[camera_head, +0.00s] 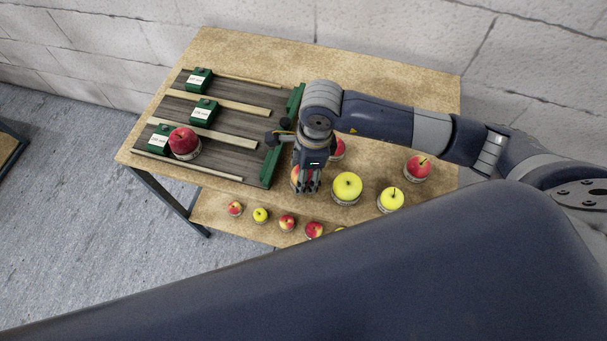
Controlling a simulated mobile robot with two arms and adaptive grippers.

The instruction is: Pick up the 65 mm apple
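Several apples stand on small pale rings on the wooden table (240,50): a large yellow one (347,186), a smaller yellow one (391,199), a red one (417,167), and a red one (337,149) partly hidden behind my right gripper. My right gripper (308,187) points down over a red-yellow apple (295,175), which its fingers partly cover. I cannot tell whether the fingers touch or hold it. Which apple measures 65 mm is not readable here. My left gripper is not in view.
A dark sorting tray (231,122) with wooden dividers and green label blocks (204,112) lies left of my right gripper. A red apple (183,141) sits in its front lane. A lower shelf (215,212) holds several small apples. A block wall stands behind.

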